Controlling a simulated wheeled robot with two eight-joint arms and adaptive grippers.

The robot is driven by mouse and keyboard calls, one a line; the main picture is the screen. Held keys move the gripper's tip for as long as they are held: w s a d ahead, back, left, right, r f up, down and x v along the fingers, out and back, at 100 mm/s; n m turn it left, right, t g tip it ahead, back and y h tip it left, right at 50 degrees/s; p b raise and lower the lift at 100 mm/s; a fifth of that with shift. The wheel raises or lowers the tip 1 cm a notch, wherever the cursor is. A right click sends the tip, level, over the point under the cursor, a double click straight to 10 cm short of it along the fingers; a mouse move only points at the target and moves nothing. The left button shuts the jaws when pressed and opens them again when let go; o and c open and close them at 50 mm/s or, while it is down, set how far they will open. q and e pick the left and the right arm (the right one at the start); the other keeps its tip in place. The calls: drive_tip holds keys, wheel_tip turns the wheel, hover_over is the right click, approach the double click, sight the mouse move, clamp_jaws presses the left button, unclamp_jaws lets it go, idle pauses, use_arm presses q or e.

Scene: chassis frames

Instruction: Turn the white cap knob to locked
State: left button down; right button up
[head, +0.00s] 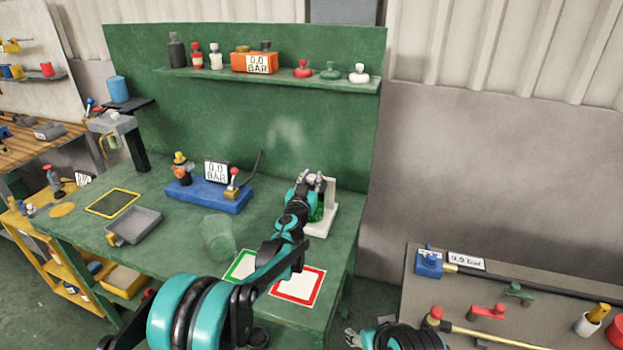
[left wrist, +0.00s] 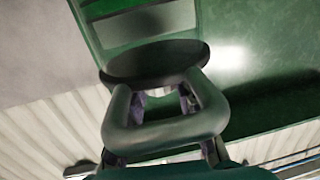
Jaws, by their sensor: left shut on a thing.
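A white upright stand with a flat base (head: 320,226) is at the right end of the green bench, with a bright green part low beside it. My left gripper (head: 312,180) is at the top of this stand, shut on what seems to be the white cap knob, which the fingers mostly hide. In the left wrist view a dark green rounded loop (left wrist: 165,135) is in front, with a dark disc (left wrist: 155,62) behind it. The knob's marks cannot be read. My right gripper (head: 352,338) barely shows at the bottom edge, its opening unclear.
A blue block (head: 208,198) with a gauge display, a grey tray (head: 133,226), a translucent green cylinder (head: 218,238) and red and green framed cards are on the bench. A shelf (head: 280,80) above holds several small parts. A grey side table (head: 425,300) is at right.

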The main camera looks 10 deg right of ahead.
use_arm(q)
drive_tip(key=shift+w+a+r+m+h, duration=0.15)
drive_tip(key=shift+m+h, duration=0.25)
drive_tip(key=shift+h, duration=0.2)
drive_tip(key=shift+f+g, duration=0.2)
drive_tip(key=shift+g, duration=0.2)
drive_tip(key=c, duration=1.2)
unclamp_jaws()
drive_tip(key=shift+s, duration=0.2)
drive_tip(key=v, duration=1.2)
drive_tip(key=shift+f, duration=0.15)
drive_tip(key=shift+w, duration=0.1)
